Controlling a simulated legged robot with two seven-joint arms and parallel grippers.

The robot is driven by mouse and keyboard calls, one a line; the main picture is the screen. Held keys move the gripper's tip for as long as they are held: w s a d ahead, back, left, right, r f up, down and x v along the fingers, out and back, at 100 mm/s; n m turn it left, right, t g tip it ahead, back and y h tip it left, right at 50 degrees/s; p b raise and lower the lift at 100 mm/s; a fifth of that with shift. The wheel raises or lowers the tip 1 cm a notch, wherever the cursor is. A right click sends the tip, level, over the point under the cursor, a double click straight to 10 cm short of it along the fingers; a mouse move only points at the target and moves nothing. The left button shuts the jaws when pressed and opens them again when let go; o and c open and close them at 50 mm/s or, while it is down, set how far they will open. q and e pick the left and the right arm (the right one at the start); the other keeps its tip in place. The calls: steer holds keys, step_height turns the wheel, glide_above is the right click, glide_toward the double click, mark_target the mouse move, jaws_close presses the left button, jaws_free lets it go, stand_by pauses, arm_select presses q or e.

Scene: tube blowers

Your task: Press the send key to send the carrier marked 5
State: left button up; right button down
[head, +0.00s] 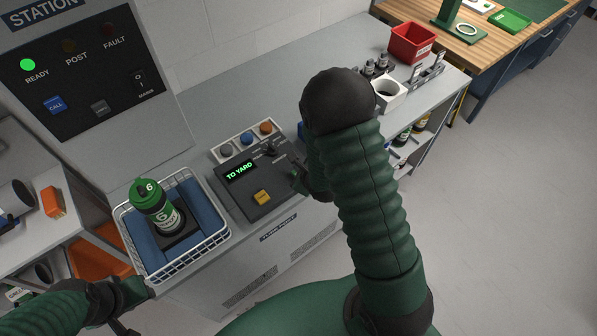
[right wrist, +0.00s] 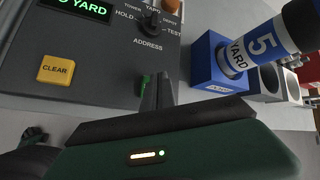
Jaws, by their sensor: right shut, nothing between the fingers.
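The control console (head: 252,172) has a lit display reading TO YARD, a yellow CLEAR key (right wrist: 58,69) and a black address knob (right wrist: 152,25). My right gripper (right wrist: 157,92) is shut and empty, its fingertips over the console's right part. A small green piece (right wrist: 145,83) shows beside the fingertips, mostly hidden; I cannot tell if it is the send key or whether they touch. The carrier marked 5 (right wrist: 262,44), blue with a YARD label, stands in a blue holder (right wrist: 215,62) right of the console. My left gripper (head: 122,302) is low at left; its jaws are unclear.
A green carrier marked 6 (head: 158,207) stands in a padded wire basket (head: 222,238) left of the console. The station panel (head: 85,70) shows a lit green READY lamp; POST and FAULT are dark. A white holder (head: 391,96) and red bin (head: 414,43) stand farther back.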

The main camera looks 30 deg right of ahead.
steer(key=shift+f, duration=0.1)
stand_by(0.5)
steer(key=shift+f+b, duration=0.25)
steer(key=shift+b, duration=0.1)
